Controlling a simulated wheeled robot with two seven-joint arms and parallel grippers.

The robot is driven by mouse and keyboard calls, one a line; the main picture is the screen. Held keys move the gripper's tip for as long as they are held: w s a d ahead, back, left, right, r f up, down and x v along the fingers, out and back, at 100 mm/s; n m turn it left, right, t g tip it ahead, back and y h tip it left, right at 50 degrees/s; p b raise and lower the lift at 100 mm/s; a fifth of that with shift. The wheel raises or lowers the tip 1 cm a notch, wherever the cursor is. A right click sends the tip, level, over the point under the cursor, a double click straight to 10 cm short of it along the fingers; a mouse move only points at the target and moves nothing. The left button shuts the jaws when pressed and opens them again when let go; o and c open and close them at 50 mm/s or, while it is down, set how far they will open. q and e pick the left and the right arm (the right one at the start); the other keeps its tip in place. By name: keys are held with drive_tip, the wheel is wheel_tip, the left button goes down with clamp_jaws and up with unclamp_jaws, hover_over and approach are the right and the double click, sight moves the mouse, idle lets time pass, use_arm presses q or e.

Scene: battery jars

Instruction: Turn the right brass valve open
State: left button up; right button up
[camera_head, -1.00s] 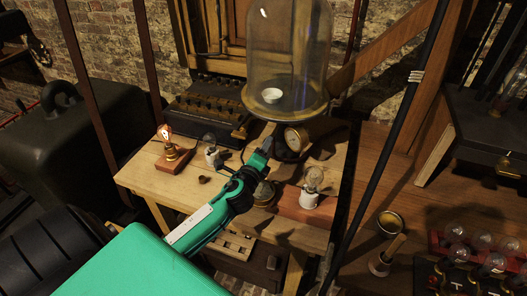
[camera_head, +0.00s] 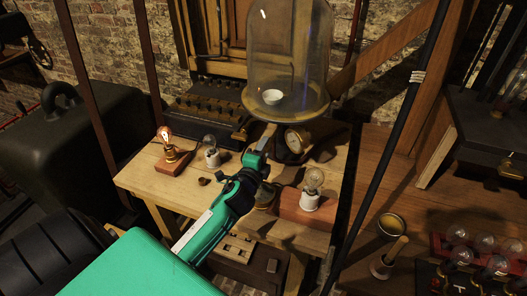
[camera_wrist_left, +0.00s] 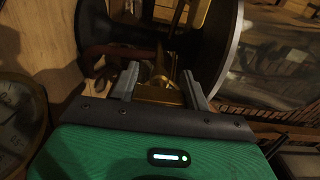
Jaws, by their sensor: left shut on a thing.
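A glass bell jar (camera_head: 288,60) with a small white cup (camera_head: 272,97) inside stands on a round plate above the wooden table. A round brass gauge (camera_head: 297,140) is below the plate. My left gripper (camera_head: 262,150) is under the plate's front edge, left of the gauge. In the left wrist view, its fingers (camera_wrist_left: 162,84) are shut on a brass piece, the valve (camera_wrist_left: 159,95). The fingers hide most of the valve in the head view, and I cannot tell how far it is turned. My right gripper is not in view.
A lit bulb on a wooden base (camera_head: 170,158) and a second bulb (camera_head: 211,155) stand on the table's left. Another bulb in a white socket (camera_head: 311,190) stands right of my arm. A black pole (camera_head: 385,150) crosses in front of the table's right side.

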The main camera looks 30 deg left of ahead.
use_arm(q)
drive_tip(key=o, duration=1)
drive_tip(key=shift+c, duration=0.2)
drive_tip(key=shift+s+d+f, duration=0.1)
drive_tip(key=shift+s+f, duration=0.05)
drive_tip(key=shift+s, duration=0.4)
drive_tip(key=b+v, duration=0.2)
drive_tip(key=v, duration=1)
drive_tip(key=shift+s+d+b, duration=0.15)
drive_tip(key=shift+s+b, duration=0.15)
drive_tip(key=shift+b, duration=0.1)
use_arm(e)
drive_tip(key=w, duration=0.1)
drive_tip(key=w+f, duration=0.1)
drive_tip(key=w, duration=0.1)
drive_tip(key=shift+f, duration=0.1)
